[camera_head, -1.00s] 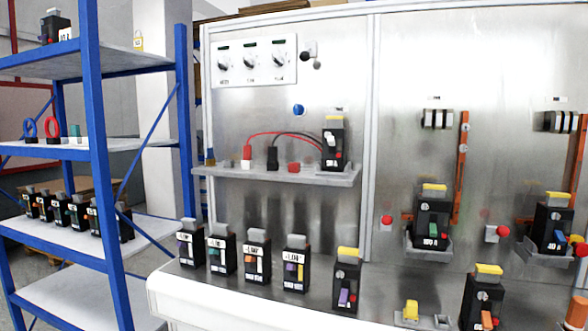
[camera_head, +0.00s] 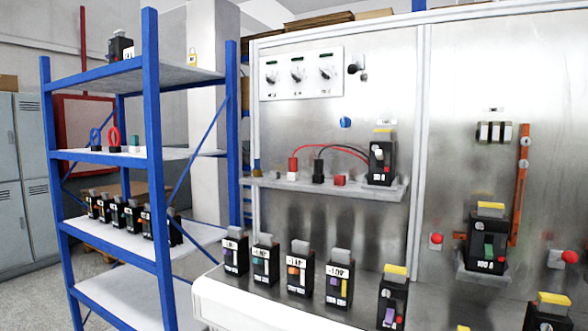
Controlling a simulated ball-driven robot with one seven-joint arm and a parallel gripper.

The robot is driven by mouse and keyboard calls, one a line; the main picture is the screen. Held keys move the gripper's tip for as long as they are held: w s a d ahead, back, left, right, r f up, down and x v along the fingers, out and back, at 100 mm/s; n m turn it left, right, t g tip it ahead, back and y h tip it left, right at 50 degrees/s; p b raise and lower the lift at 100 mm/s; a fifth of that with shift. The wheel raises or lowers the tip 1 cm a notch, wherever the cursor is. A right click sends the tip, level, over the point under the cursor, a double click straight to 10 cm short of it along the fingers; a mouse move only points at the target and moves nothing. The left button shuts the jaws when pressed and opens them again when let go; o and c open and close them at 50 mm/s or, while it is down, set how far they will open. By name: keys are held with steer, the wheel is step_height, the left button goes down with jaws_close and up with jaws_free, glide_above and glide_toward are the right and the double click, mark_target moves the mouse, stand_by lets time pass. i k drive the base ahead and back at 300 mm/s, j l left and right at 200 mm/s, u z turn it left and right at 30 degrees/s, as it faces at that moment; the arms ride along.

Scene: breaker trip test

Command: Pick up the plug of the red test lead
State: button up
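The plug of the red test lead (camera_head: 293,168) stands upright near the left part of a small grey shelf (camera_head: 268,183) on the metal panel. Its red wire (camera_head: 322,146) arcs right toward a black breaker (camera_head: 381,161) at the shelf's right end. A black plug (camera_head: 318,172) with a black wire stands to the right of the red plug. A low red block (camera_head: 340,180) sits between the black plug and the breaker. My gripper is not in view.
A white-fronted bench (camera_head: 253,303) with several breakers (camera_head: 300,267) stands below the shelf. A blue rack (camera_head: 155,160) holding breakers and rings is at the left. More breakers (camera_head: 487,240) are mounted on the right panel. Floor shows at the lower left.

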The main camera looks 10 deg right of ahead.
mark_target(293, 160)
steer(key=i+j, duration=0.25)
steer(key=j, duration=0.15)
steer(key=i+j, duration=0.25)
steer(key=j, duration=0.15)
steer(key=i+j, duration=0.25)
steer(key=j, duration=0.15)
steer(key=i+j, duration=0.25)
steer(key=j, duration=0.15)
